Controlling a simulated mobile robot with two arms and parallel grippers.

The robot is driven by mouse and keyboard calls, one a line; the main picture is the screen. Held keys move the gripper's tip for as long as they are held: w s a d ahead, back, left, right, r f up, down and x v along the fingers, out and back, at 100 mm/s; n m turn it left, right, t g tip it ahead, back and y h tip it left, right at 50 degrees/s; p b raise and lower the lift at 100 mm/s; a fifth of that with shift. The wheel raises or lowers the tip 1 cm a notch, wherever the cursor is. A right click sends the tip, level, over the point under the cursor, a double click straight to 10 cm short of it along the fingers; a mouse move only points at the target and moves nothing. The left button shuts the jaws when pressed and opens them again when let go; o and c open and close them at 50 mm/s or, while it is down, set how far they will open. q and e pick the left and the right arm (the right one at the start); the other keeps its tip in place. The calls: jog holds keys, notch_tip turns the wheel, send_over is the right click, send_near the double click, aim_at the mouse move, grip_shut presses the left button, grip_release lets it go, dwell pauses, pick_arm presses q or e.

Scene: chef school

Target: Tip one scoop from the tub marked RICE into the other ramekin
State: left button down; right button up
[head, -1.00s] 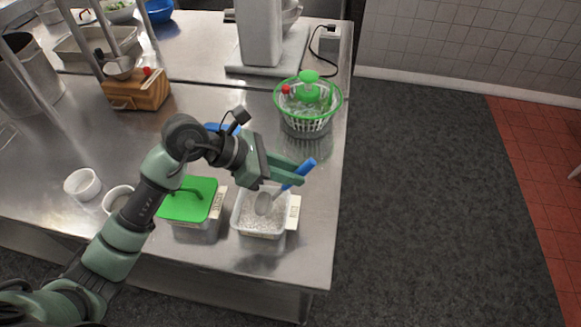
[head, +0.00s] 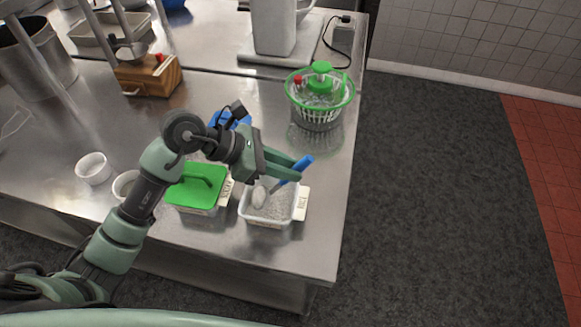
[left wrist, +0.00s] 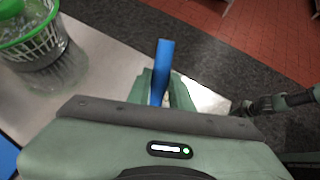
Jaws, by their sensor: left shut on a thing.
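My left gripper (head: 290,170) is shut on the blue handle of a scoop (head: 259,197). The handle (left wrist: 164,62) stands up between the fingers in the left wrist view. The scoop's grey bowl is in or just over the open tub (head: 245,214) of white grains, towards its left side; I cannot tell how full it is. A label sits on the tub's right side, too small to read surely. Two white ramekins stand to the left: one (head: 93,168) is clear, the other (head: 123,184) is partly behind my arm. I cannot see what they hold.
A tub with a green lid (head: 192,187) stands just left of the open tub. A green and white salad spinner (head: 318,98) stands behind, near the counter's right edge. A wooden block (head: 149,77) is at the back left. Bare counter (head: 285,252) lies in front of the tubs.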

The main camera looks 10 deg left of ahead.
pick_arm(q)
jog(key=shift+r+p, duration=1)
jog(key=shift+r, duration=0.9)
jog(key=shift+w+d+r+p, duration=0.1)
jog(key=shift+d+r+p, duration=0.25)
jog(key=shift+r, duration=0.35)
jog(key=shift+w+d+r+p, duration=0.1)
jog(key=shift+r+p, duration=0.3)
jog(key=shift+r, duration=0.35)
jog(key=shift+w+d+r+p, duration=0.1)
jog(key=shift+d+r+p, duration=0.25)
jog(key=shift+r, duration=0.35)
jog(key=shift+a, duration=0.1)
jog(key=shift+a, duration=0.1)
